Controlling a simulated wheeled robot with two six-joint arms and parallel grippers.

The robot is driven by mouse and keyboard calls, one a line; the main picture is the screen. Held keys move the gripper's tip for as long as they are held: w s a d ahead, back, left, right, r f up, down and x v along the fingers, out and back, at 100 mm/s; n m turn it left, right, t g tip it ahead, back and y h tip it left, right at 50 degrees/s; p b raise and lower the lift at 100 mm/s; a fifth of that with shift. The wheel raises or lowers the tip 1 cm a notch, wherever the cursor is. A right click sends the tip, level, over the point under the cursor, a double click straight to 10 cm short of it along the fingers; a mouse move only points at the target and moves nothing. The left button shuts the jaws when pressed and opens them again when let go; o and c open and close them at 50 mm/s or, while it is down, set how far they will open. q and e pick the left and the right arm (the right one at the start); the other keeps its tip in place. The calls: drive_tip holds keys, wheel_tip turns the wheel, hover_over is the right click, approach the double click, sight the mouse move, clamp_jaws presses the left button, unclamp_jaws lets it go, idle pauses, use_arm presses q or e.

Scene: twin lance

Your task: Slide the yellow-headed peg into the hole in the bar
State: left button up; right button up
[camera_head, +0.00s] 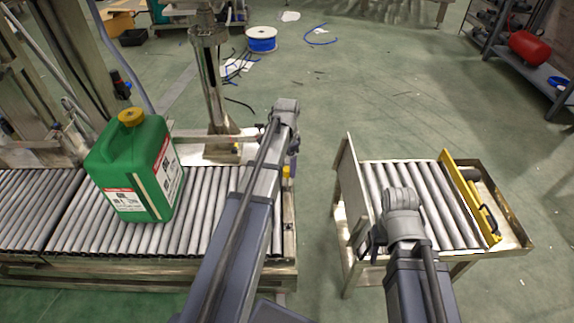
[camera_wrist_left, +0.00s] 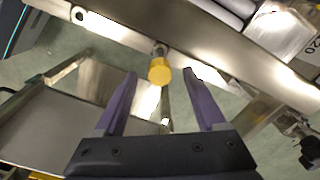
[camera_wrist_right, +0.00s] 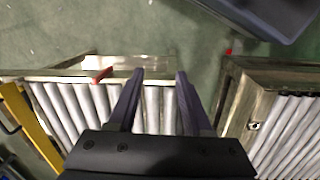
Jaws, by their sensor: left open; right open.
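The yellow-headed peg (camera_wrist_left: 159,70) shows in the left wrist view with its head between my left gripper's fingertips, a gap on each side. A short grey length behind the head meets the metal bar (camera_wrist_left: 225,68); how deep it sits I cannot tell. A round hole (camera_wrist_left: 78,14) shows farther left in the bar. In the head view the yellow head (camera_head: 286,171) is at the long conveyor's right end, just below my left gripper (camera_head: 292,150). My left gripper is open. My right gripper (camera_wrist_right: 160,73) is open and empty above the small roller table (camera_wrist_right: 75,100).
A green jug (camera_head: 140,165) with a yellow cap stands on the long roller conveyor (camera_head: 215,205). The small roller table has an upright plate (camera_head: 350,190) on its left and a yellow bar (camera_head: 468,195) on its right. A floor gap separates conveyor and table.

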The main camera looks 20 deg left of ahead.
use_arm(q)
wheel_tip(320, 180, up, 5)
drive_tip(key=p, duration=0.3)
drive_tip(key=shift+p, duration=0.4)
drive_tip(key=shift+f, duration=0.1)
drive_tip(key=s+d+n+y, duration=0.1)
drive_tip(key=s+d+n, duration=0.2)
drive_tip(key=s+d, duration=1.95)
wheel_tip(320, 180, up, 34)
drive_tip(key=w+d+p, duration=0.2)
drive_tip(key=p, duration=3.1)
drive_tip(key=shift+w+f, duration=0.2)
drive_tip(key=shift+w, duration=0.05)
